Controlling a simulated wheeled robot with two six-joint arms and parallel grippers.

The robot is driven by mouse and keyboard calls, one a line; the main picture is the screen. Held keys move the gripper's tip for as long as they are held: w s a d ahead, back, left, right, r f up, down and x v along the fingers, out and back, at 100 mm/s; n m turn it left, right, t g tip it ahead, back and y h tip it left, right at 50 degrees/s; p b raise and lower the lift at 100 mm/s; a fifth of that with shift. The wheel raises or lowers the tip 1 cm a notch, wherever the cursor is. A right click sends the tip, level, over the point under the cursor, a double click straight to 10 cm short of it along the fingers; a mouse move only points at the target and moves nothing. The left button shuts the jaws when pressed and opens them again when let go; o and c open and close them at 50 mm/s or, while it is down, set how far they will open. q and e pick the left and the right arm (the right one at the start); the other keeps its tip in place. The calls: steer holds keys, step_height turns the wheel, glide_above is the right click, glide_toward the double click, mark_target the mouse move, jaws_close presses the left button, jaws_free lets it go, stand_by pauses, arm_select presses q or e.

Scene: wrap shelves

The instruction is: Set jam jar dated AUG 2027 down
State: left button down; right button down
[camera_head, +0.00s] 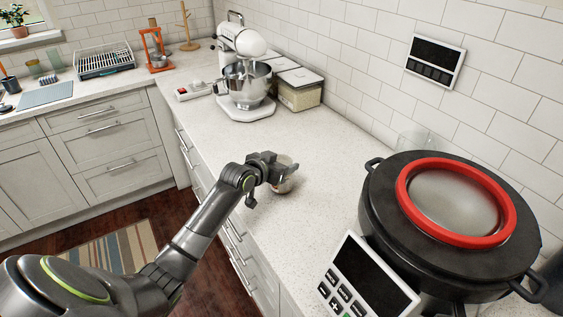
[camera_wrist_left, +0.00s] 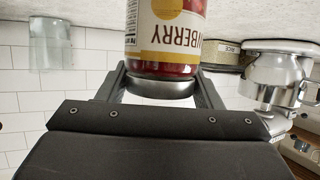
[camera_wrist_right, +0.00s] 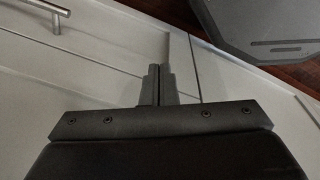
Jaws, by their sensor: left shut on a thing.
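A jam jar (camera_head: 284,185) is at my left gripper (camera_head: 281,167), over the pale countertop (camera_head: 318,217) in the head view. In the left wrist view the jar (camera_wrist_left: 170,40) shows a cream label with "BERRY" lettering, red contents and a grey lid. The left fingers (camera_wrist_left: 160,85) are shut on it, one on each side near the lid. The jar looks upright and very close to the countertop; I cannot tell whether it touches. No AUG 2027 date is readable. My right gripper (camera_wrist_right: 157,85) is shut and empty, in front of pale cabinet fronts.
A large black pot with a red ring (camera_head: 455,205) and a keypad device (camera_head: 365,285) stand to the right. A clear glass (camera_head: 415,140) is behind the pot. A stand mixer (camera_head: 245,75) and lidded containers (camera_head: 298,92) stand farther back. The counter between is clear.

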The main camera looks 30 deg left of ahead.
steer(key=shift+d, duration=0.2)
arm_select(q)
steer(key=shift+c, duration=2.1)
jaws_free()
arm_select(e)
steer(key=shift+d, duration=0.15)
arm_select(q)
steer(key=shift+s, duration=0.1)
steer(key=b+v, duration=0.1)
steer(key=v, duration=1.1)
arm_select(e)
steer(key=shift+f, duration=0.6)
